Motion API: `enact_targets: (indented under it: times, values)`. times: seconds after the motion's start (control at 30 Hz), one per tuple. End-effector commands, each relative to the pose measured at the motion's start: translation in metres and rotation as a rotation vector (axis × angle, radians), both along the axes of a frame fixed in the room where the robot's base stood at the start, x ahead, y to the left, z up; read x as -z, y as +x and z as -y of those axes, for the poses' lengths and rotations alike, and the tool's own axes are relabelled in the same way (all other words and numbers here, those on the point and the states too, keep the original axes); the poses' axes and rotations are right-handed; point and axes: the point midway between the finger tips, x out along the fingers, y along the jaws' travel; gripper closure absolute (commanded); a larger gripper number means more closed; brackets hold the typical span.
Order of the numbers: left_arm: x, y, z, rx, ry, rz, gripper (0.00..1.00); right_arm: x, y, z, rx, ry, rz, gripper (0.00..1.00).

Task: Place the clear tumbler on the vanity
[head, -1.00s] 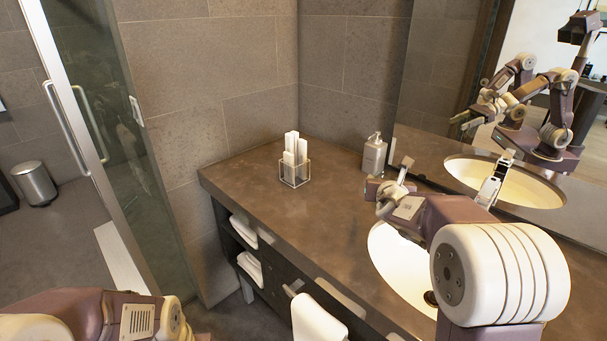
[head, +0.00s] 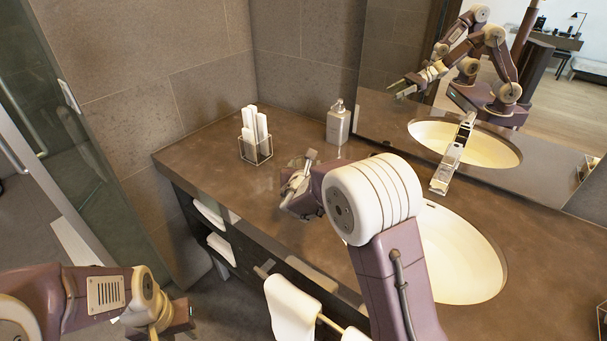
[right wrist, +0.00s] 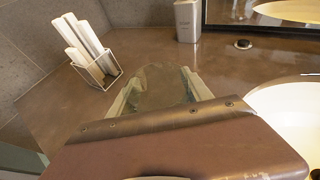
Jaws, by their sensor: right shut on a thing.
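The clear tumbler (right wrist: 160,88) shows in the right wrist view as a see-through shape between the two pale fingers of my right gripper (right wrist: 158,98). The gripper is shut on it. In the head view my right gripper (head: 297,182) is over the brown vanity top (head: 205,150), left of the basin; the tumbler is too faint there to make out clearly. I cannot tell whether its base touches the top. My left gripper (head: 180,318) is low at the left, off the vanity's front; its fingers cannot be made out.
A wire holder with white rolled items (head: 255,148) stands at the back left of the top. A soap dispenser (head: 338,123) stands by the mirror. The basin (head: 460,260) and faucet (head: 452,160) are at the right. A white towel (head: 290,308) hangs in front.

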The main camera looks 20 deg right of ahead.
Motion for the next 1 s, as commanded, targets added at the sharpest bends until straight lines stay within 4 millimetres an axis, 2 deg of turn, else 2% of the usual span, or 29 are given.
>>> enact_targets:
  times: [0.1, 0.23, 0.33, 0.7, 0.73, 0.8, 1.0]
  values:
    - [0.001, 0.000, 0.000, 0.000, 0.000, 0.000, 0.64, 0.003, 0.000, -0.001, 0.001, -0.001, 0.001, 0.90]
    - [0.006, 0.000, 0.000, 0.000, 0.000, 0.000, 0.64, 0.028, 0.000, 0.000, 0.001, -0.001, -0.005, 0.90]
    - [0.007, 0.000, 0.000, 0.000, 0.000, 0.000, 0.64, 0.040, 0.000, 0.000, 0.001, -0.001, -0.001, 0.90]
    - [0.011, 0.000, 0.000, 0.000, 0.000, 0.000, 0.64, 0.044, 0.000, 0.000, 0.000, 0.001, 0.001, 0.90]
    - [0.011, 0.000, 0.000, 0.000, 0.000, 0.000, 0.64, 0.044, 0.000, 0.000, 0.000, 0.001, 0.000, 0.40]
    - [0.010, 0.000, 0.000, 0.000, 0.000, 0.000, 0.64, 0.043, 0.000, 0.000, 0.000, 0.001, 0.000, 0.20]
    - [0.010, 0.000, 0.000, 0.000, 0.000, 0.000, 0.64, 0.043, 0.000, 0.000, 0.000, 0.001, 0.000, 0.20]
